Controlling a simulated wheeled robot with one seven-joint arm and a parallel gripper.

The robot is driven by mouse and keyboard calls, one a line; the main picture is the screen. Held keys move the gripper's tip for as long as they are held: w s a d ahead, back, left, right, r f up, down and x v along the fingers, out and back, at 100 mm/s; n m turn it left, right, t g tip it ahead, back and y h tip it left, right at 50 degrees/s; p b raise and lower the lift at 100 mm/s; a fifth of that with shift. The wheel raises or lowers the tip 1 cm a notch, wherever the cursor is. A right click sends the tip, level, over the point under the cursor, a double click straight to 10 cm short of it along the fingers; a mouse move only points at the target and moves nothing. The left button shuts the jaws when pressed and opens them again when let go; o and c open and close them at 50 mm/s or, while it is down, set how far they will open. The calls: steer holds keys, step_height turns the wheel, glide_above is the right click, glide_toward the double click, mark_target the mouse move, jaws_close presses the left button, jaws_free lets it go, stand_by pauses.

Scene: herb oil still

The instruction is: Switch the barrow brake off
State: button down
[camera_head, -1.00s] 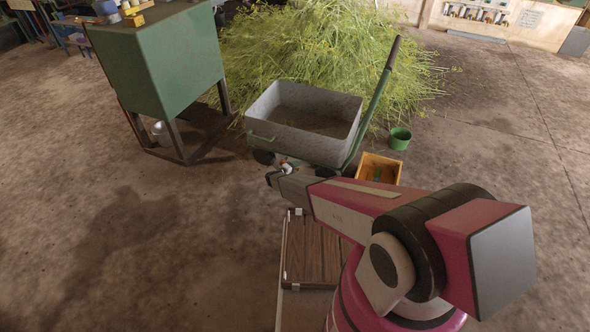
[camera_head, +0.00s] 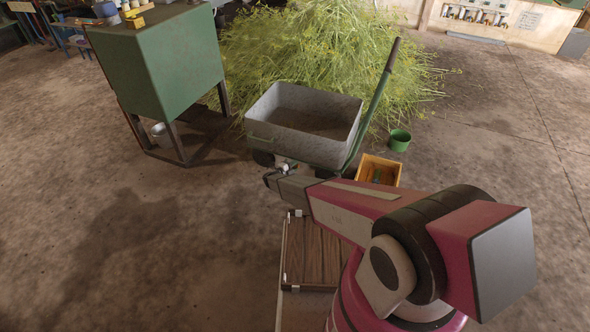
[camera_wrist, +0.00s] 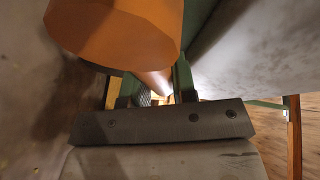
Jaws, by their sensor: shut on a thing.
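The barrow has a grey tub (camera_head: 304,122) on a green frame, with a long green handle (camera_head: 376,98) rising at its right. My gripper (camera_head: 284,168) is low at the barrow's near side, close to a dark wheel (camera_head: 263,158). In the wrist view, my gripper (camera_wrist: 153,92) is shut on the orange brake lever (camera_wrist: 128,36). The lever's thick orange part fills the upper left and narrows toward the fingers. The exact contact is partly hidden, and the brake's setting cannot be told. The tub's pale underside (camera_wrist: 250,50) is close on the right.
A green box on dark legs (camera_head: 165,65) stands to the left. Cut herbs (camera_head: 320,45) are heaped behind the barrow. A yellow crate (camera_head: 389,163) and a green bucket (camera_head: 399,140) are on the right. The left floor is clear.

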steer(key=shift+a+r, duration=0.1)
steer(key=shift+r, duration=0.1)
steer(key=c, duration=0.9)
jaws_free()
